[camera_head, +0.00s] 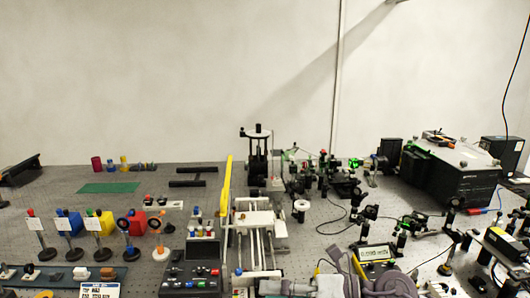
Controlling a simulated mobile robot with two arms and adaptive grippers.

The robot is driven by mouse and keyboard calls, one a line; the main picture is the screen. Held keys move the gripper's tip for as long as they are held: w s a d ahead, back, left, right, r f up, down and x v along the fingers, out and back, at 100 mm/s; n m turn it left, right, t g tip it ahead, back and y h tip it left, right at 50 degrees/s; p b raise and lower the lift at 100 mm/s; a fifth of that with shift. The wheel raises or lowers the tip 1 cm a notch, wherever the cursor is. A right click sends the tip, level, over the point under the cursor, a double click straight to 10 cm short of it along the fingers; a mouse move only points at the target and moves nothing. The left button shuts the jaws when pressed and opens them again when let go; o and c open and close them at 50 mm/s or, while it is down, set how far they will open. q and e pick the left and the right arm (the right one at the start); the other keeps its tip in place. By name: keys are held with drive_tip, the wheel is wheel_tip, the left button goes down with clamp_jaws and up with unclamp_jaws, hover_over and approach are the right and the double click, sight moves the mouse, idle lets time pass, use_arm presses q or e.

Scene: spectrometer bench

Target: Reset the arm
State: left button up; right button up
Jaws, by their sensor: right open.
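My right arm comes in at the bottom edge, right of centre, and its grey links lie across the front of the bench. My right gripper (268,286) is at its left end, low in the picture, and is open. It is just in front of the white rail assembly (258,218) and right of the control box (192,270). The fingers are small and partly cut off by the lower edge. I see nothing held between them. My left gripper is not in view.
Posts with cards and coloured blocks (104,222) stand at the left. Optics mounts and cables crowd the centre right. A black instrument box (452,178) stands at the right, and a small display meter (376,253) is close to my arm. The bench around the green mat (108,188) is fairly clear.

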wheel_tip(320, 180, up, 6)
drive_tip(key=m+t+y, duration=0.3)
drive_tip(key=m+t, duration=0.5)
drive_tip(key=w+d+f+m+t+h, duration=0.1)
drive_tip(key=w+d+m+t+h, duration=0.2)
drive_tip(key=d+m+t+h, duration=0.75)
drive_tip(key=s+d+f+m+g+h, duration=0.2)
drive_tip(key=d+f+m+g+h, duration=0.15)
drive_tip(key=f+m, duration=0.35)
drive_tip(key=s+d+f+m+g+h, duration=0.1)
drive_tip(key=d+f+m+g+h, duration=0.15)
drive_tip(key=f+m+h, duration=0.4)
drive_tip(key=s+d+f+m+g+y, duration=0.1)
drive_tip(key=s+f+m+g, duration=0.2)
drive_tip(key=s+f+g, duration=0.55)
drive_tip(key=s+d+f+m+g+y, duration=0.1)
drive_tip(key=s+f+m+g, duration=0.2)
drive_tip(key=s+f, duration=0.9)
drive_tip(key=s+f+g, duration=0.1)
drive_tip(key=s+f, duration=0.1)
drive_tip(key=f, duration=0.9)
drive_tip(key=s+f+g, duration=0.1)
drive_tip(key=s+f, duration=0.1)
drive_tip(key=f, duration=0.9)
drive_tip(key=s+d+f, duration=0.3)
drive_tip(key=s+f, duration=1.3)
drive_tip(key=shift+s+g+h, duration=0.2)
drive_tip(key=shift+g+h, duration=0.15)
drive_tip(key=shift+g, duration=0.05)
